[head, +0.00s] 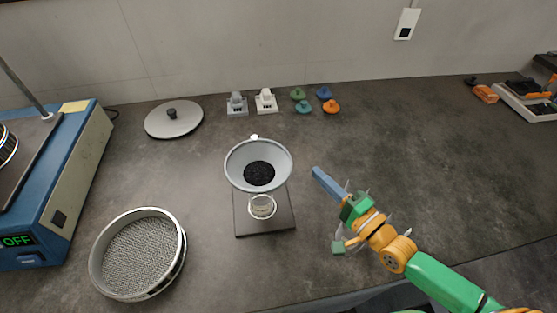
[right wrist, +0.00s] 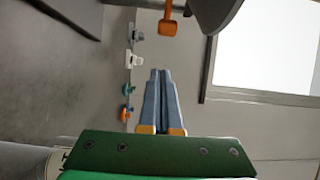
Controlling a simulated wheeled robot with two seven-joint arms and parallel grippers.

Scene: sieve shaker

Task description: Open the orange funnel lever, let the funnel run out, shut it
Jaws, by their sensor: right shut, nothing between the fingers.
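The grey funnel (head: 234,173) stands over a dark base plate (head: 280,222), with black grains (head: 259,173) inside it. A small glass cup (head: 262,207) is below it on the plate. The orange lever (right wrist: 168,26) shows at the top of the right wrist view, beside the dark underside of the funnel (right wrist: 214,12); the head view hides it. My right gripper (head: 317,173) is shut and empty, to the right of the funnel and apart from it. Its closed fingers (right wrist: 160,75) point towards the lever without touching it. My left gripper is out of view.
A sieve (head: 138,254) lies front left, a round lid (head: 173,119) behind it. The blue shaker (head: 75,170) stands at the left edge. Small grey and white pieces (head: 266,101) and coloured knobs (head: 331,106) sit at the back.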

